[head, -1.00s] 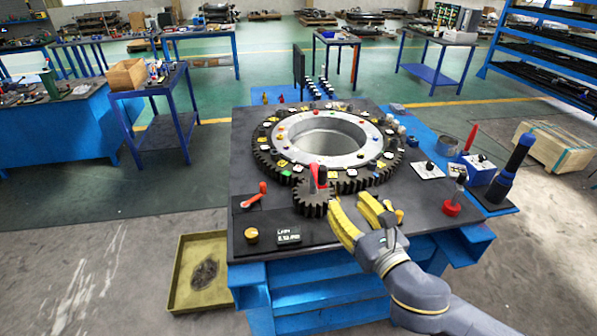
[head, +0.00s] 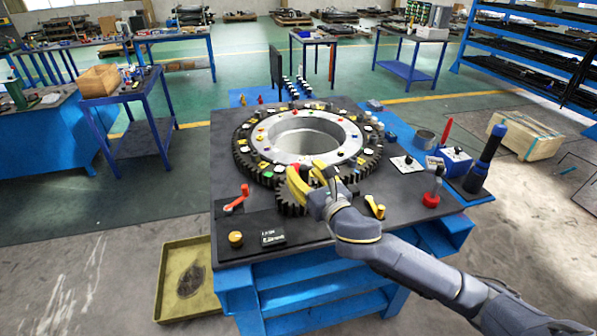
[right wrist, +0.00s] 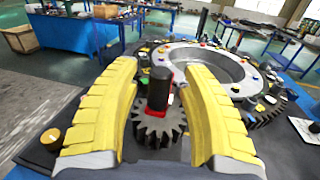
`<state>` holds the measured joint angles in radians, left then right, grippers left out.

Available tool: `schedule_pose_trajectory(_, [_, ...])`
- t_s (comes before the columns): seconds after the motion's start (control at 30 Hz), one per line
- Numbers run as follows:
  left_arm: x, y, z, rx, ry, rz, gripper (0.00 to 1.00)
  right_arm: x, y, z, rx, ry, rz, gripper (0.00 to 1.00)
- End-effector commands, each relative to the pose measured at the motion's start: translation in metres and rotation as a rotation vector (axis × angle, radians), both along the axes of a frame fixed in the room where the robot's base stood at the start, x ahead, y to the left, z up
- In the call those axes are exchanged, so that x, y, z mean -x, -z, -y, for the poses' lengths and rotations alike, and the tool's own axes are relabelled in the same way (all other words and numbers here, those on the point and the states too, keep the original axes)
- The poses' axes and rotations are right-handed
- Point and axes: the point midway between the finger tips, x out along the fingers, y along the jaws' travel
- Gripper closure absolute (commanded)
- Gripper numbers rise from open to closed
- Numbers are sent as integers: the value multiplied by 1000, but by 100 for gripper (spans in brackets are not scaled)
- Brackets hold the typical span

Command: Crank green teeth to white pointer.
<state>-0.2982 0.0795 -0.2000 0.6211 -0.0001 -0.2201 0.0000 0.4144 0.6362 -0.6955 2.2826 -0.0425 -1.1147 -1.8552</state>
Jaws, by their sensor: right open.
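The large dark ring gear (head: 243,160) lies flat on the bench around a pale metal hub (head: 262,143), with small colored and white markers on top. I cannot tell which marker is the white pointer, and green teeth are not clear. The small dark pinion (head: 290,206) sits at its front edge, partly behind my right gripper (head: 308,178). In the right wrist view the pinion (right wrist: 158,130) carries an upright black crank knob (right wrist: 160,88) with a red base. My right gripper's yellow fingers (right wrist: 160,100) are open on either side of the knob, with gaps visible. My left gripper is out of view.
A yellow knob (head: 375,207), a red-based stick (head: 432,196) and a tall dark-blue handle (head: 485,163) stand to the right.

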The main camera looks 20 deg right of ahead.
Motion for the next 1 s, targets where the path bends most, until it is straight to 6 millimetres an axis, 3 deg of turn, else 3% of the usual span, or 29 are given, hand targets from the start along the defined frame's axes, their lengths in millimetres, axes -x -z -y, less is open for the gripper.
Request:
schedule_pose_trajectory(0.43, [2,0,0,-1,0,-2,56,-4,0,1,0,3,-1,54])
schedule_pose_trajectory(0.83, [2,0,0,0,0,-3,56,-4,0,1,0,3,-1,100])
schedule_pose_trajectory(1.0, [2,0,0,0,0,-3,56,-4,0,1,0,3,-1,100])
